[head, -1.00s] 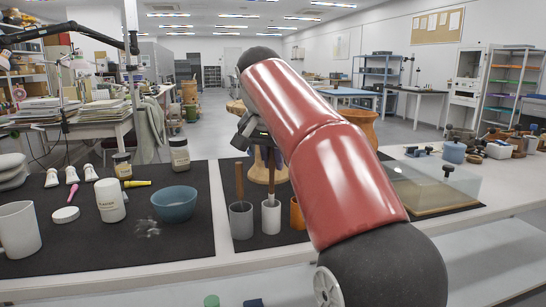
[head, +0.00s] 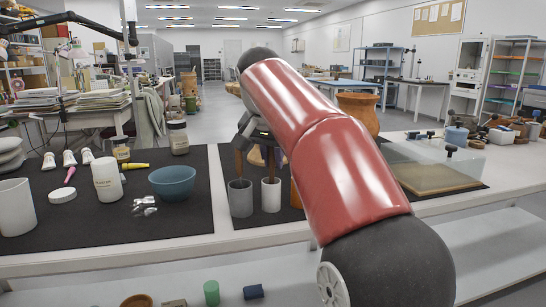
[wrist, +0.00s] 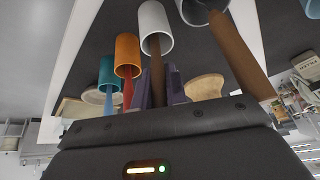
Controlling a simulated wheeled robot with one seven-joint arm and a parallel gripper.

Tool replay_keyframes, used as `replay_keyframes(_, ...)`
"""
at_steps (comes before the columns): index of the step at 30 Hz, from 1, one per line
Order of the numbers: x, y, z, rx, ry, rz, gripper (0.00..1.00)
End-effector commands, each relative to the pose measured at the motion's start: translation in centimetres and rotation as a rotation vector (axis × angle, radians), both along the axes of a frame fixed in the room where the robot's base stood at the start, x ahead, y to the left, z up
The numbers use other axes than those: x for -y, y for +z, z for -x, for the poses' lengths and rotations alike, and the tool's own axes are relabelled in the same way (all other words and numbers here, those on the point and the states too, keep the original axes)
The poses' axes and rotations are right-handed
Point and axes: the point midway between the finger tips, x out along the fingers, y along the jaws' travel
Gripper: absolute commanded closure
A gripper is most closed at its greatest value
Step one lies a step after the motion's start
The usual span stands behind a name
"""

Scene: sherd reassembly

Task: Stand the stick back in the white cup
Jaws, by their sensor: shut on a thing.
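The white cup (head: 271,197) stands upright on the dark mat, between the grey cup (head: 240,200) and the orange cup (head: 295,196). My gripper (wrist: 161,95) is shut on a brown stick (wrist: 157,72), whose far end points into the mouth of the white cup (wrist: 153,20) in the wrist view. How deep the end sits I cannot tell. In the head view my gripper (head: 252,130) is above the cups, partly hidden by my red arm. Another brown stick (wrist: 240,55) leans in the grey cup beside it.
In the wrist view the orange cup (wrist: 127,52) and teal cup (wrist: 107,73) hold sticks close by. A blue bowl (head: 172,183), white jar (head: 107,178) and white mug (head: 16,207) stand left. A clear box (head: 435,170) is at right.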

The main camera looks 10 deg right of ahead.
Motion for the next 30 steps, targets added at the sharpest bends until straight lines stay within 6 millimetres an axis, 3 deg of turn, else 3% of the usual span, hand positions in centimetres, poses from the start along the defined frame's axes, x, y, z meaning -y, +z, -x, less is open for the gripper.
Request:
replay_keyframes(3,0.0,0.0,0.0,0.000,0.000,0.000,1.00)
replay_keyframes(4,0.0,0.0,0.0,0.000,0.000,0.000,0.85)
replay_keyframes(10,0.0,0.0,0.0,0.000,0.000,0.000,0.61)
replay_keyframes(20,-0.1,0.6,0.2,0.000,0.001,0.000,0.61)
replay_keyframes(30,-1.3,5.6,2.3,0.001,0.002,-0.001,0.61)
